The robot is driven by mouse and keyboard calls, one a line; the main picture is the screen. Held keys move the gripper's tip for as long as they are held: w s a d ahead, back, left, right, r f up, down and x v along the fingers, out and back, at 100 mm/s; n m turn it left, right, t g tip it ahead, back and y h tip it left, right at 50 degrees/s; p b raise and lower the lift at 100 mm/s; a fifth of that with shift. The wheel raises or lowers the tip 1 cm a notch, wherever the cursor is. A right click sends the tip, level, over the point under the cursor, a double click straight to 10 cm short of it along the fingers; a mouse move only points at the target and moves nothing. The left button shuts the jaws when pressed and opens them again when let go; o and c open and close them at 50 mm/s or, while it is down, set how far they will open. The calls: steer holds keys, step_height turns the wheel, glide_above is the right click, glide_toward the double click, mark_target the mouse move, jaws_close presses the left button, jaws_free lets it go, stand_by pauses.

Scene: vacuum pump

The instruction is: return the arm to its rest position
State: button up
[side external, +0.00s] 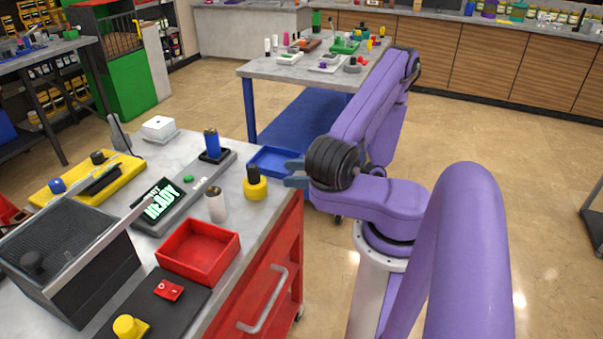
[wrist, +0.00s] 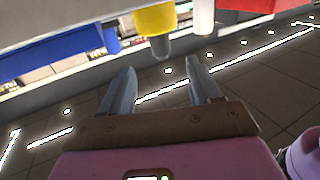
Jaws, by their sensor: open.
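My gripper (side external: 295,174) is at the right edge of the grey-topped table (side external: 266,211) in the side external view, close to the blue tray (side external: 277,160). In the wrist view my gripper (wrist: 163,90) shows two grey fingers spread apart with nothing between them. A yellow cylinder with a black top (side external: 255,184) stands just left of the fingers; its yellow part also shows in the wrist view (wrist: 155,20). My purple arm reaches over from the right.
On the table are a red tray (side external: 199,250), a white bottle (side external: 216,206), a blue cylinder in a black holder (side external: 211,143), a display reading "READY" (side external: 160,203) and a dark open box (side external: 65,262). A second table (side external: 275,72) stands behind.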

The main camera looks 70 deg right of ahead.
steer(key=shift+v, duration=0.8)
